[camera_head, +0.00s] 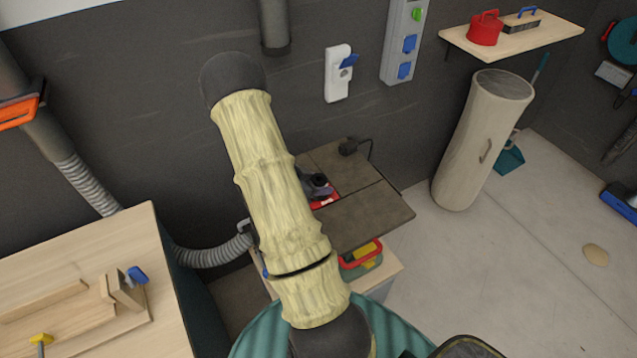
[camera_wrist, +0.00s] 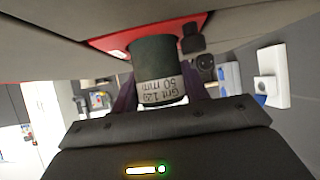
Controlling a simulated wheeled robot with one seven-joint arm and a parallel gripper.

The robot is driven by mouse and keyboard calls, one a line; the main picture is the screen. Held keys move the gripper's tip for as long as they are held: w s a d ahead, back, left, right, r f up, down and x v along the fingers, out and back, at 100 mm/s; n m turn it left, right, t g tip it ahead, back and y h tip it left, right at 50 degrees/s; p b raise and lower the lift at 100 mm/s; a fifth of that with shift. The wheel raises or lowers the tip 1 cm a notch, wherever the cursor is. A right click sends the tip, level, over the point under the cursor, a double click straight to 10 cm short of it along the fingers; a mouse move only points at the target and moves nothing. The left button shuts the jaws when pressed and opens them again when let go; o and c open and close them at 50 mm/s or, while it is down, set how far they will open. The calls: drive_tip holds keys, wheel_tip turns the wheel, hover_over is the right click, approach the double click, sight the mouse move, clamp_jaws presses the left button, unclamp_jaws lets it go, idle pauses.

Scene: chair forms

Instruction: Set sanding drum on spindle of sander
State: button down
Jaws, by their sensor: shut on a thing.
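The sanding drum (camera_wrist: 158,70) is a dark green cylinder with a pale band printed with grit and "50 mm". In the wrist view it sits between the fingers of my gripper (camera_wrist: 160,92), which is shut on it. The drum's far end overlaps the red insert (camera_wrist: 108,43) of the sander, which also shows in the head view (camera_head: 326,201). The sander's brown table top (camera_head: 368,216) lies partly behind my arm in the head view. The spindle is hidden, and I cannot tell whether the drum is around it or apart from it.
A small black part (camera_wrist: 191,40) stands beside the drum in the wrist view. A wooden bench (camera_head: 120,240) is at the left, with a ribbed grey hose (camera_head: 88,188) behind it. A tall pale cylindrical bin (camera_head: 478,140) stands right of the sander. The floor at right is mostly clear.

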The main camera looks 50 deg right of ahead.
drive_tip(key=c, duration=0.7)
unclamp_jaws()
drive_tip(key=shift+o, duration=0.2)
drive_tip(key=b+v, duration=0.1)
drive_tip(key=v, duration=1.6)
drive_tip(key=shift+a+b, duration=0.3)
drive_tip(key=shift+b, duration=0.1)
